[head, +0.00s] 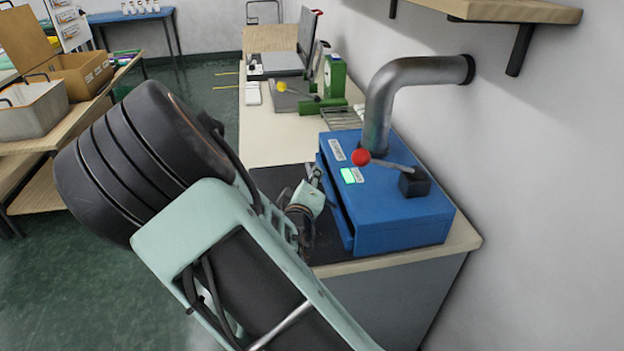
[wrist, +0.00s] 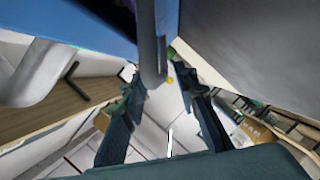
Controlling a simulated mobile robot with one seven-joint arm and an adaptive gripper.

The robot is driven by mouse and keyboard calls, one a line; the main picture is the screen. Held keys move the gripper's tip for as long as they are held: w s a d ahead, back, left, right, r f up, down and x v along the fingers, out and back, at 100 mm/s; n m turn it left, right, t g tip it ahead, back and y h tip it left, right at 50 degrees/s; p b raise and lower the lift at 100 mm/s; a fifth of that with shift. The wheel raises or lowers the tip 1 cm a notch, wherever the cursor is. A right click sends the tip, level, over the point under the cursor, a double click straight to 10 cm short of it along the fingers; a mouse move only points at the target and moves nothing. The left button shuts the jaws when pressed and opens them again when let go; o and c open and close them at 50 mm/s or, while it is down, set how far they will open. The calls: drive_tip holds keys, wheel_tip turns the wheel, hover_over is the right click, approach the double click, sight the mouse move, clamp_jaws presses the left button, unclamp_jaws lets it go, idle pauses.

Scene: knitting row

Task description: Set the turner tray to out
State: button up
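The turner is a blue box (head: 400,215) on the bench at the right, with a grey pipe rising from its top. Its tray front is a blue panel (head: 335,205) on the left side, with a dark gap between it and the body. My gripper (head: 315,178) is beside this panel, partly hidden by my arm. In the wrist view my gripper (wrist: 162,80) has its two dark fingers apart, with a grey bar (wrist: 152,45) between or just beyond the tips. I cannot tell whether they touch it. Blue casing (wrist: 70,22) fills the upper left there.
A lever with a red ball (head: 361,157) and a lit green label (head: 352,175) are on the turner's top. A green device (head: 334,75) and a monitor (head: 307,35) stand farther along the bench (head: 275,135). The wall is close on the right.

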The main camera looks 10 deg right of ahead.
drive_tip(key=shift+x, duration=1)
clamp_jaws()
